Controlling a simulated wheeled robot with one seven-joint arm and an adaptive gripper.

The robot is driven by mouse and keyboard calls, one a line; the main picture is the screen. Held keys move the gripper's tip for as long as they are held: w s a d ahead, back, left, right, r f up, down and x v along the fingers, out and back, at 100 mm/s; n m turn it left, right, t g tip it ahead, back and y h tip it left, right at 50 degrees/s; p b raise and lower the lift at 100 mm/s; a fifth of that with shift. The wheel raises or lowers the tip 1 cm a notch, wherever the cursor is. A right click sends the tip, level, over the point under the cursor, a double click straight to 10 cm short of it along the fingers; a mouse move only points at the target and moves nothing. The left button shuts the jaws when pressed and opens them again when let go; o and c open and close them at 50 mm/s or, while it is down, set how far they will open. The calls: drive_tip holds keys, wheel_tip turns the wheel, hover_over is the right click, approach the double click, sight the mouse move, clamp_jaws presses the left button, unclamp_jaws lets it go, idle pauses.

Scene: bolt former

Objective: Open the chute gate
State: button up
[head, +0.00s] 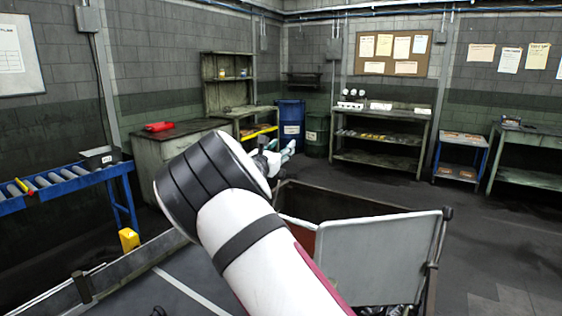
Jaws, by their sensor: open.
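A light grey rectangular panel (378,258), which looks like the chute gate, stands upright at the lower right of centre in the head view. A dark post runs along its right edge. Dark bin walls (335,203) rise behind it, with a reddish inner face at its left. My arm crosses the front and covers part of the panel's left side. My gripper (287,150) shows beyond my wrist, its pale fingers apart and empty, pointing away above the bin's far left corner. It is clear of the panel. I see no handle or latch clearly.
A blue roller conveyor (62,180) with a dark tray (100,157) stands at the left. A low metal rail (100,280) runs along the lower left. Benches, shelves and a blue barrel (290,120) line the back. Open floor (500,240) lies at the right.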

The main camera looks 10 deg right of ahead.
drive_tip(key=shift+r, duration=0.5)
drive_tip(key=shift+c, duration=0.4)
clamp_jaws()
drive_tip(key=shift+s+d+f, duration=0.1)
drive_tip(key=shift+d+f, duration=0.05)
drive_tip(key=shift+d, duration=0.15)
drive_tip(key=s+d+f+m+g+y+p, duration=0.25)
drive_tip(key=s+d+f+g+p, duration=0.25)
drive_tip(key=s+d+f+g, duration=0.65)
drive_tip(key=s+a+f+n+y+p, duration=0.1)
drive_tip(key=s+a+y+p, duration=0.15)
drive_tip(key=s, duration=0.65)
drive_tip(key=s+a+f+n+y+p, duration=0.15)
drive_tip(key=s+y, duration=0.25)
drive_tip(key=s, duration=0.5)
drive_tip(key=a+x, duration=0.1)
drive_tip(key=x, duration=1.9)
drive_tip(key=shift+f, duration=0.3)
